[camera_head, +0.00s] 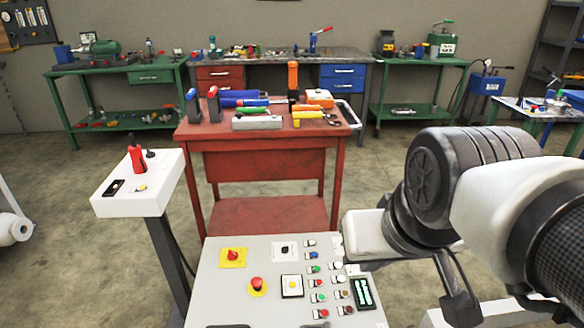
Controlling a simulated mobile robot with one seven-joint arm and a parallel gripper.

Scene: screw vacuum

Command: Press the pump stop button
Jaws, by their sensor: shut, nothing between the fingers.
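The grey control panel (215,300) stands at the bottom centre, with two columns of small buttons on its right half. Red buttons (319,283), another red button (321,313) and green buttons (319,297) show there. The labels are too small to read, so I cannot tell which one is the pump stop button. My gripper (364,236) shows only as a white housing at the panel's upper right edge, beside the button columns. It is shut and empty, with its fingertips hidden. I cannot tell its height above the panel.
A white pedestal (155,185) stands left. A red workbench (265,140) with tools stands behind. My arm fills the right side.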

